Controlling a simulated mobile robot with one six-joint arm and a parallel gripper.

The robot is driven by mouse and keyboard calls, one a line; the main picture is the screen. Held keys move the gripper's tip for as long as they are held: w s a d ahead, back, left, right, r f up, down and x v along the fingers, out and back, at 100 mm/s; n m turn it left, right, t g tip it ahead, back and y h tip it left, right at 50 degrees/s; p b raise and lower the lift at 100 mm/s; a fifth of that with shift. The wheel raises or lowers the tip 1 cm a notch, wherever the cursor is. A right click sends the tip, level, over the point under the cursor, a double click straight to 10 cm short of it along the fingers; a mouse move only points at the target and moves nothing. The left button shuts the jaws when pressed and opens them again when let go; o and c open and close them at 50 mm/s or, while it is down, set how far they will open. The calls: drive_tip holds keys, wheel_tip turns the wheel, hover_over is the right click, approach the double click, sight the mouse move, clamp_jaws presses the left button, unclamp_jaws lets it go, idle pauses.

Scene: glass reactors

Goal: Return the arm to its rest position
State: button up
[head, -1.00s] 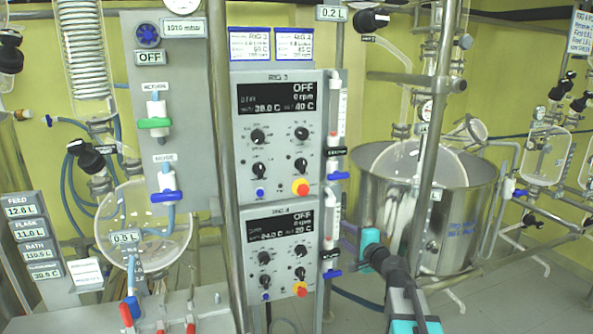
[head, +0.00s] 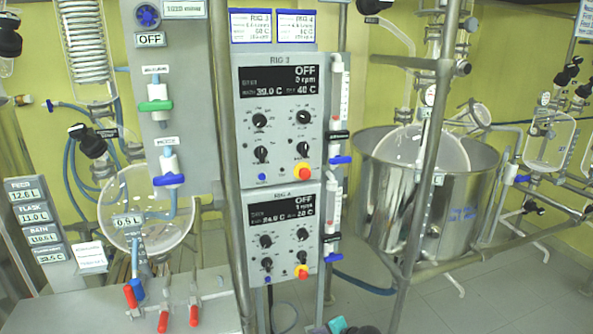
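Only a small teal and dark piece of my arm (head: 340,327) shows at the bottom edge of the head view, below the two control panels. My gripper is not in view, so whether it is open or shut is hidden. The arm piece appears apart from the panels and the steel vessel.
The RIG 3 panel (head: 281,157) and RIG 4 panel (head: 281,271) stand in the middle, both reading OFF. A steel bath (head: 465,205) stands right behind metal posts. A round glass flask (head: 165,240) and red-handled levers (head: 163,321) are at left. Floor (head: 500,300) is open at lower right.

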drive_tip(key=s+f+n+g+h, duration=0.1)
drive_tip(key=s+f+n+g, duration=0.15)
drive_tip(key=s+f, duration=0.7)
drive_tip(key=s+f+n+g+h, duration=0.15)
drive_tip(key=s+f+g, duration=0.4)
drive_tip(key=s, duration=0.75)
drive_tip(key=s+d+f+n+g+h, duration=0.1)
drive_tip(key=s+d+n+g, duration=0.1)
drive_tip(key=s, duration=0.6)
drive_tip(key=s+d+f+n+g+h, duration=0.2)
drive_tip(key=s+d+n, duration=0.2)
drive_tip(key=s+d, duration=0.2)
drive_tip(key=shift+s+d+f+n, duration=0.2)
drive_tip(key=shift+s+d+n, duration=0.1)
drive_tip(key=shift+s, duration=0.75)
